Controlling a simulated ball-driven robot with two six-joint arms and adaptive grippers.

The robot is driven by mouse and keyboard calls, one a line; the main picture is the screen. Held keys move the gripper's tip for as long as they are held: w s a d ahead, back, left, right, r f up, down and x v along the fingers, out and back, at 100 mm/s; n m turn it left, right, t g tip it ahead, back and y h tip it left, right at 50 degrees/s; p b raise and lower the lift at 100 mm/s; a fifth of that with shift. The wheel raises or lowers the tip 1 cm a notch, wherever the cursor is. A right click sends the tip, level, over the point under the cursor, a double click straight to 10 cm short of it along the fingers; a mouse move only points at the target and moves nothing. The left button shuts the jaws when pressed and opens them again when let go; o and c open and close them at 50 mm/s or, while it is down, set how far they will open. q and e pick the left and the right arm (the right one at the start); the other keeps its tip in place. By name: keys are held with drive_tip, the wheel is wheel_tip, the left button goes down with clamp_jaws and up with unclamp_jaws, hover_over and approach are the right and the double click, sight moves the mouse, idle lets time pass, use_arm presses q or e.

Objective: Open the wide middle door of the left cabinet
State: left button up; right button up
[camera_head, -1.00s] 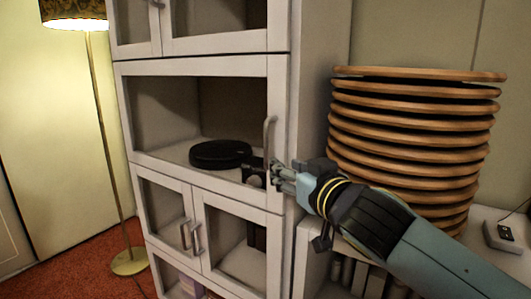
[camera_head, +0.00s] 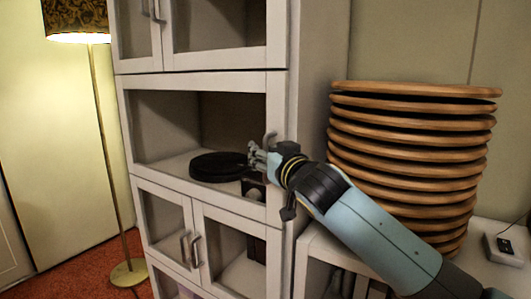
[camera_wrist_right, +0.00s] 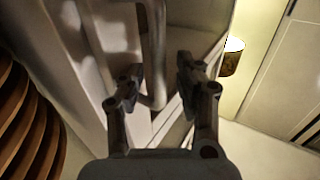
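The left cabinet's wide middle door (camera_head: 200,82) is a white frame with a glass pane, and it appears shut. Its curved metal handle (camera_head: 270,138) is at the right side, its lower part hidden behind my gripper. My right gripper (camera_head: 257,157) is at the handle. In the right wrist view, the gripper (camera_wrist_right: 158,80) has its two fingers apart, with the handle bar (camera_wrist_right: 152,45) between them, nearer the left finger. I see a gap on the right side of the bar. My left gripper is not in view.
A black round object (camera_head: 217,166) and a small dark box stand behind the middle door. Smaller doors (camera_head: 197,207) are below. A tall stack of wooden discs (camera_head: 408,150) stands right of the cabinet, close to my right arm. A lit floor lamp (camera_head: 100,130) stands left.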

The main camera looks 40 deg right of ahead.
clamp_jaws()
drive_tip(key=shift+a+f, duration=0.1)
drive_tip(key=shift+a, duration=0.05)
idle(0.4)
